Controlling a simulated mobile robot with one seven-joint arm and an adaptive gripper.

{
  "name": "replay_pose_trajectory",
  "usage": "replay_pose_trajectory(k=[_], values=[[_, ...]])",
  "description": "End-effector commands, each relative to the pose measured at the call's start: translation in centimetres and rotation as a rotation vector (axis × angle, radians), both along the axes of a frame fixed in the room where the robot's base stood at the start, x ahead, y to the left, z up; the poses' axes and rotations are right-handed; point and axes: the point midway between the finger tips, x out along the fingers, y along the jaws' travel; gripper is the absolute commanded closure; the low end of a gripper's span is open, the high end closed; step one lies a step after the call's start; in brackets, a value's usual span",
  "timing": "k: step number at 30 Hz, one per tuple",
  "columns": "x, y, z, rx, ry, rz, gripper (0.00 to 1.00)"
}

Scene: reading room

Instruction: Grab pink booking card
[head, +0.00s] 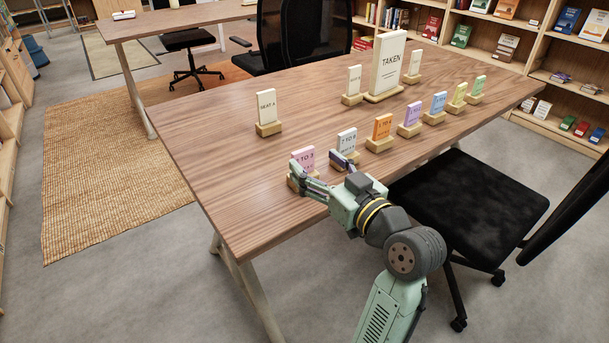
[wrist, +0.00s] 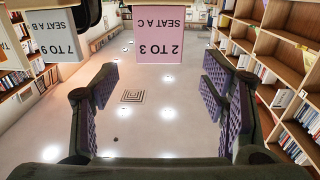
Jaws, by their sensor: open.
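The pink booking card (head: 303,158) stands upright in a small wooden holder (head: 291,184) near the front left edge of the table. In the wrist view the pink card (wrist: 155,35) reads "2 TO 3, SEAT A C" upside down, at the top centre, between the lines of the two fingers. My gripper (head: 325,172) is open, with one finger on each side of the card in the head view. In the wrist view the gripper (wrist: 160,108) has nothing between its pads. I cannot tell whether a finger touches the card.
A pale card (head: 347,141) stands close to the right finger; it also shows in the wrist view (wrist: 58,38). An orange card (head: 382,126) and several others continue the row. A large "TAKEN" sign (head: 387,65) stands behind. The table's left part (head: 215,150) is clear. A black chair (head: 470,195) is at right.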

Motion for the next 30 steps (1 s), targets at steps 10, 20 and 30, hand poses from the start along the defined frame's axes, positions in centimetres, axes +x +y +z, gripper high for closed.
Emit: replay_pose_trajectory(k=[10, 20, 30], values=[[3.4, 2.2, 0.6, 0.000, 0.001, 0.002, 0.33], [4.8, 3.1, 0.3, -0.001, -0.001, -0.001, 0.33], [4.8, 3.1, 0.3, -0.001, -0.001, -0.001, 0.51]])
